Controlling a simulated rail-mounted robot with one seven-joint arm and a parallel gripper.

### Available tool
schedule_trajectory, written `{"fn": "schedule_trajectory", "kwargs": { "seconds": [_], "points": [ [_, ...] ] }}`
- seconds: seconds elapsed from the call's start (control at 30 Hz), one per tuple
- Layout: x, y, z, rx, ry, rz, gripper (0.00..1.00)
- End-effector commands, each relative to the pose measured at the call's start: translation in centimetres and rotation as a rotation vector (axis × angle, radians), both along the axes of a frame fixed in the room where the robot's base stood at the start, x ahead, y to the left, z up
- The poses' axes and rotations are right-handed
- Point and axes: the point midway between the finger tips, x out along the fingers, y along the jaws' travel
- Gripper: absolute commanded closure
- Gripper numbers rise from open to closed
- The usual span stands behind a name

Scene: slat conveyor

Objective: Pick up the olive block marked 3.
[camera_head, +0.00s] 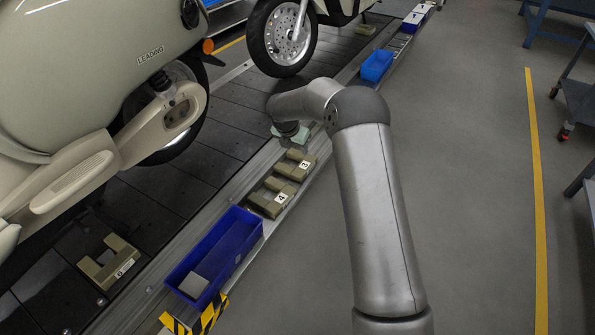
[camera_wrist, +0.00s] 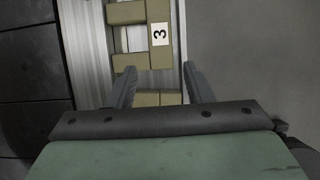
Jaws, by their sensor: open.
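The olive block marked 3 (camera_head: 292,169) lies on the side ledge of the conveyor in the head view, with its white label facing up. My gripper (camera_head: 291,136) is just beyond it, and its fingertips cannot be made out there. In the wrist view the block marked 3 (camera_wrist: 161,55) lies ahead of my open gripper (camera_wrist: 160,87), open side to the left. Another olive piece (camera_wrist: 158,99) shows between the fingers, partly hidden by the gripper body. The block marked 3 is not between the fingers.
An olive block marked 4 (camera_head: 266,204) lies just nearer on the ledge. A blue bin (camera_head: 243,235) holds a grey piece. Another olive block (camera_head: 110,262) lies on the slats at lower left.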

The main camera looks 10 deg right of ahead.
Motion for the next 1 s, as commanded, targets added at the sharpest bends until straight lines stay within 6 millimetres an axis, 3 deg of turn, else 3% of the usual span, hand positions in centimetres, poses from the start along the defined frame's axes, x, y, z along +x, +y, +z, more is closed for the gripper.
{"fn": "schedule_trajectory", "kwargs": {
  "seconds": [0.03,0.3,1.0],
  "points": [
    [0.3,-0.4,-1.6,0.0,0.003,-0.003,0.54],
    [2.0,-1.8,-7.0,0.001,0.003,-0.006,0.54],
    [4.8,-3.7,-13.8,0.002,0.0,-0.007,0.54]
  ]
}}
